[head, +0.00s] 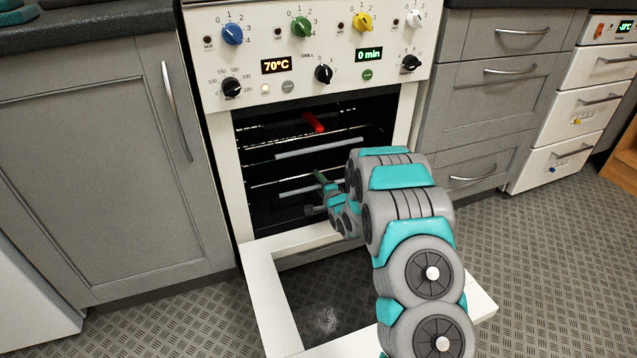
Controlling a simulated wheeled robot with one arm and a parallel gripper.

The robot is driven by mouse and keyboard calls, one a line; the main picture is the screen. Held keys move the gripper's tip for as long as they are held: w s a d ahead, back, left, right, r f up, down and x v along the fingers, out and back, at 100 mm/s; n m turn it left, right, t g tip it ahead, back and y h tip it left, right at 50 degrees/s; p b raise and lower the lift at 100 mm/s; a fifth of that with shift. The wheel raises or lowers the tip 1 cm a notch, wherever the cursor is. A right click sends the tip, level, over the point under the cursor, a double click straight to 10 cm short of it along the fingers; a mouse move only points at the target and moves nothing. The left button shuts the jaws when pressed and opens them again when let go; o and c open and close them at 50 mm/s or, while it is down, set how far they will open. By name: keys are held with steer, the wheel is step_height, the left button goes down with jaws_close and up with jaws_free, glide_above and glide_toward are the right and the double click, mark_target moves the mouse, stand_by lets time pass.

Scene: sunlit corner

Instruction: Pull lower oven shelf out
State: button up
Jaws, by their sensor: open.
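The oven (223,100) stands in the middle of the head view with its door (325,290) folded down open. Inside are wire shelves. The upper shelf (318,146) has a grey front bar, and a red thing lies on or above the rack behind it. The lower shelf (297,191) shows a grey front bar, its right part hidden behind my arm. My gripper (314,192) is at the oven opening, close to the right part of the lower shelf's bar. It is open. I cannot tell whether it touches the bar.
The open door lies low under my arm. Grey cupboards (100,170) flank the oven on the left, and grey drawers (480,100) on the right. A white drawer unit (575,115) stands further right. The patterned floor (540,260) is clear at right.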

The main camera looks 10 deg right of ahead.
jaws_close()
stand_by(0.3)
stand_by(1.1)
